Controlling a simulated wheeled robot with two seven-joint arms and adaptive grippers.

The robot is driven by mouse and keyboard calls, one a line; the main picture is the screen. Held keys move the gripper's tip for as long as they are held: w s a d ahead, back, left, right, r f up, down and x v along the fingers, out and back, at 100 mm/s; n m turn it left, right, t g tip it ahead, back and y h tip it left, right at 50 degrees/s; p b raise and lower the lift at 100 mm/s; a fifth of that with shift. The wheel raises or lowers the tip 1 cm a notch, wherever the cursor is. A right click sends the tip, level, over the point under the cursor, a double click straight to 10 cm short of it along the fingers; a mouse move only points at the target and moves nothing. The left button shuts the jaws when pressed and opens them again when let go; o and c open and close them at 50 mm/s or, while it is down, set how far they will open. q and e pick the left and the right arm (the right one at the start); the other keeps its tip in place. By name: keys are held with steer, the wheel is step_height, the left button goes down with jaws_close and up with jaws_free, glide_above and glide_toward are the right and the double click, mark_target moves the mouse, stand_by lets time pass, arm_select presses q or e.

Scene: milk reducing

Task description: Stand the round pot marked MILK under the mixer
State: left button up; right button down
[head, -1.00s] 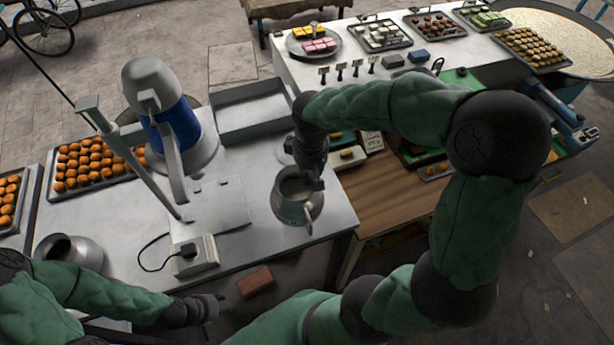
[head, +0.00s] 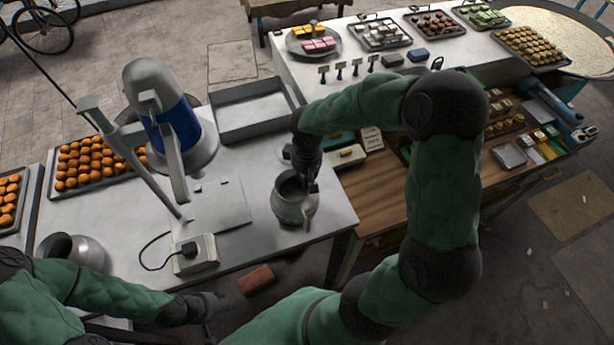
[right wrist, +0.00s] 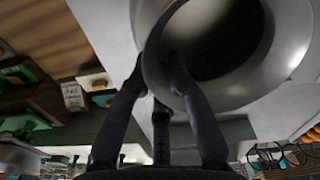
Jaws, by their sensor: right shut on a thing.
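A round grey metal pot (head: 287,210) is at the right end of the steel table. My right gripper (head: 306,183) is shut on its rim; in the right wrist view one finger of the gripper (right wrist: 160,75) crosses the rim of the open-mouthed pot (right wrist: 292,62). I cannot tell whether its base touches the table. The mixer (head: 181,122), grey with a blue band, stands left of it on a post above a flat base plate (head: 225,203). A second round pot (head: 88,252) lies tilted at the table's left front. No MILK marking is readable. My left gripper (head: 218,304) is low by the table's front edge, apparently empty.
A socket box (head: 196,256) with a black cable sits in front of the base plate. An empty steel tray (head: 250,117) is behind the pot. Trays of orange balls (head: 93,163) are at the left. A brick (head: 257,279) lies below the front edge.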

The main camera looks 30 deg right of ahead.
steer(key=shift+f, duration=0.1)
steer(key=c, duration=1.2)
jaws_free()
steer(key=shift+o, duration=0.2)
